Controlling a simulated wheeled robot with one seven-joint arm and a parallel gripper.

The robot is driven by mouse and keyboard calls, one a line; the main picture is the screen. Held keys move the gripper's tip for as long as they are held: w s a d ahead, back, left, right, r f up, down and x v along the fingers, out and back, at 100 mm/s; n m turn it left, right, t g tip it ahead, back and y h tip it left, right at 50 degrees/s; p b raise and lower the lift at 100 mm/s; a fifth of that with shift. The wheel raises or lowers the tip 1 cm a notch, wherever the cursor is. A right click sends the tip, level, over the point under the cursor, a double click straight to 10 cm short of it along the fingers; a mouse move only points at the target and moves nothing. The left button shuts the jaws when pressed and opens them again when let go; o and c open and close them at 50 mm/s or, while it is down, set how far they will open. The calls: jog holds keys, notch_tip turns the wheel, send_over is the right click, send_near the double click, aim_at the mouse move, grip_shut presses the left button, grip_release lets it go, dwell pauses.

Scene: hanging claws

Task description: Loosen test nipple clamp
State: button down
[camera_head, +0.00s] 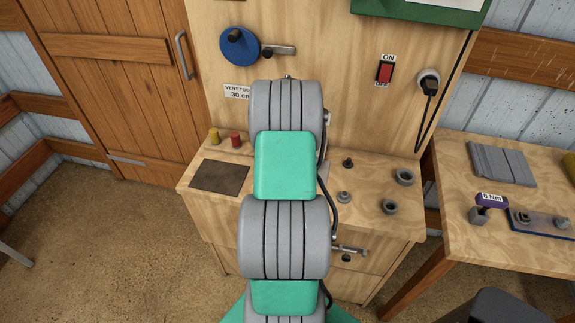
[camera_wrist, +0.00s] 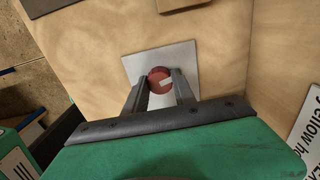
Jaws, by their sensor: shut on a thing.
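In the wrist view, my gripper (camera_wrist: 160,92) has its two dark fingers on either side of a red round knob (camera_wrist: 160,74) and is shut on it. The knob has a pale mark on its face and sits on a light grey square plate (camera_wrist: 183,55) fixed to a wooden surface. No label shows on it, so I cannot tell whether it belongs to the test nipple clamp. In the head view, my grey and green arm hides my gripper and the knob.
The head view shows a wooden bench (camera_head: 222,219) with a yellow peg (camera_head: 214,136), a red peg (camera_head: 236,140) and several metal fittings. A blue wheel (camera_head: 238,47) and a red switch (camera_head: 385,72) are on the upright panel. A side table (camera_head: 455,238) stands at right.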

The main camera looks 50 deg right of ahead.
jog(key=n, duration=0.5)
jog(key=shift+f+b, duration=0.1)
jog(key=shift+b, duration=0.2)
jog(key=n, duration=0.7)
jog(key=n, duration=0.4)
jog(key=shift+n+b, duration=0.3)
jog(key=shift+b, duration=0.05)
jog(key=n, duration=0.7)
jog(key=shift+n, duration=0.4)
